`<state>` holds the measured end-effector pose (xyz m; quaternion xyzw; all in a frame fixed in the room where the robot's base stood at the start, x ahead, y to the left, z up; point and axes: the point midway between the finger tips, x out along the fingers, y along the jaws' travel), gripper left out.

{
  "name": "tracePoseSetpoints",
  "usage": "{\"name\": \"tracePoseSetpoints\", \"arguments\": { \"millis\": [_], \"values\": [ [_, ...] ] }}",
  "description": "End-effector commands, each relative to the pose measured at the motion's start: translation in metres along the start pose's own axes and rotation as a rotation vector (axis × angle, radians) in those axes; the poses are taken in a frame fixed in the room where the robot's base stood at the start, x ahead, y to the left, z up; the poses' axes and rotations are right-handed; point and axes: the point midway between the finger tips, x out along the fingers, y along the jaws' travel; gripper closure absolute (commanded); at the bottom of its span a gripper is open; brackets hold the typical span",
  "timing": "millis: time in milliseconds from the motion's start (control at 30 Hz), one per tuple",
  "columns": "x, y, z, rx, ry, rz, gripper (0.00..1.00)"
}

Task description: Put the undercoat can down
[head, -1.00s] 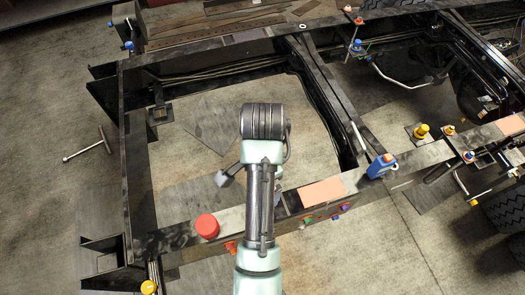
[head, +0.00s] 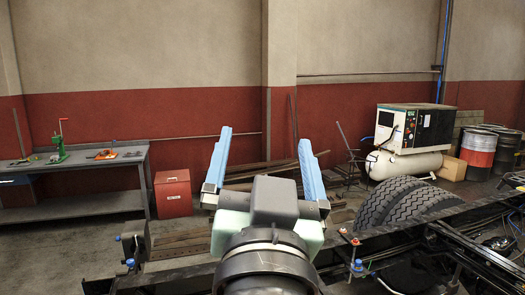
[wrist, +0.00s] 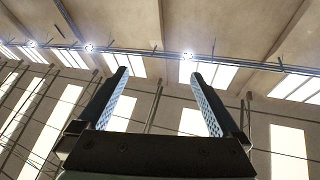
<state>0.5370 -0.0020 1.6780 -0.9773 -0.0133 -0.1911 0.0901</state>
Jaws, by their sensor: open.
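My gripper (head: 265,136) is raised in the middle of the head view with its two blue-padded fingers pointing up and spread apart. It is open, and nothing is between the fingers. The wrist view also shows the open, empty gripper (wrist: 160,73) against the ceiling and windows. No undercoat can shows in either present view. Part of the dark chassis frame (head: 180,277) shows low in the head view; the rest is below the picture or behind my arm.
A grey workbench (head: 95,205) stands at the left, with a red box (head: 173,195) beside it. A compressor (head: 405,163) and several drums (head: 478,152) stand at the back right. Air around my gripper is clear.

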Motion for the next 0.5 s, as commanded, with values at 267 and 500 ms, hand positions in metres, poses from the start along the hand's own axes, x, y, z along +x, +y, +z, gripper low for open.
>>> {"name": "tracePoseSetpoints", "arguments": {
  "millis": [267, 500],
  "values": [
    [-0.050, -0.025, -0.122, -0.172, 0.404, -0.049, 0.00],
    [-0.053, -0.026, -0.127, -0.182, 0.426, -0.050, 0.00]
  ]
}}
